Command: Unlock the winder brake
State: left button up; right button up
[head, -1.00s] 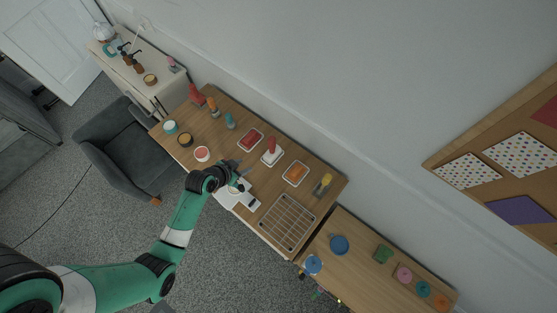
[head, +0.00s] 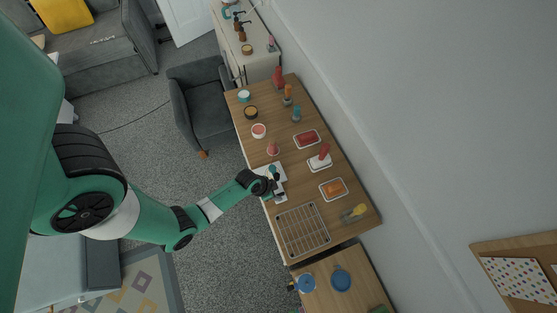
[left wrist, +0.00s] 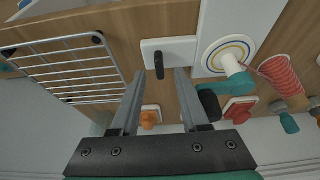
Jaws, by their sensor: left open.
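The winder (head: 280,195) is a white base at the near edge of the wooden table. In the left wrist view its white plate (left wrist: 185,47) carries a small black lever (left wrist: 159,66), which looks like the brake. Beside it is a round disc (left wrist: 228,54) with coloured rings and a pale crank arm with a teal and dark handle. My left gripper (left wrist: 160,82) is open, and its two fingers point at the plate, one on each side of the lever as seen from the wrist. Contact cannot be told. In the head view my left gripper (head: 270,187) partly covers the winder. My right gripper is not in view.
A wire rack (head: 302,230) lies beside the winder, and also shows in the left wrist view (left wrist: 70,65). A red-striped cone (left wrist: 282,75) stands past the disc. Trays with red (head: 307,140) and orange items (head: 333,188) lie farther back. A grey armchair (head: 200,105) stands beside the table.

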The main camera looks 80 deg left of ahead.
aim_at(280, 195)
pick_arm(q)
jog(key=x, duration=0.2)
jog(key=shift+w+f+b, duration=0.2)
jog(key=shift+f+b, duration=0.05)
jog(key=shift+b, duration=0.1)
grip_shut()
